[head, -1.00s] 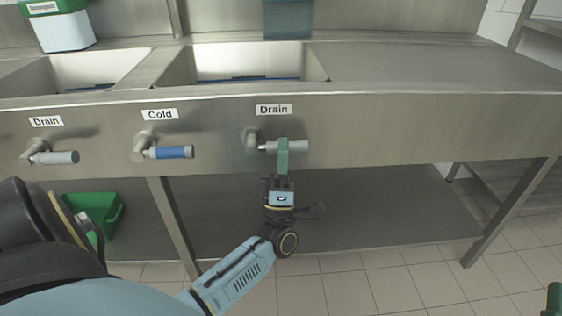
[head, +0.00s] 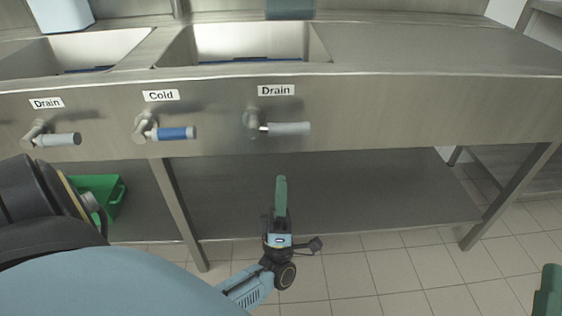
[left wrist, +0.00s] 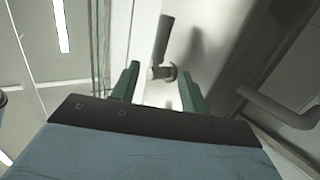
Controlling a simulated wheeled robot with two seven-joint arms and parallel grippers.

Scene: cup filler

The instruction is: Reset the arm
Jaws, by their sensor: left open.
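My left gripper (head: 281,190) is below the right Drain handle in the head view, apart from it, with its green fingers pointing up at the sink front. In the left wrist view its two fingers (left wrist: 160,88) are spread with nothing between them. The right Drain handle (head: 288,129) is a grey lever lying sideways under its label. The same kind of lever shows beyond the fingers in the left wrist view (left wrist: 163,42). My right gripper (head: 547,292) shows only as a green piece at the lower right edge; its jaws cannot be judged.
A blue Cold handle (head: 176,133) and a left Drain handle (head: 58,140) are on the steel front (head: 400,115). A lower shelf (head: 350,205) and table legs lie behind my gripper. A green bin (head: 97,198) stands on the shelf at left.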

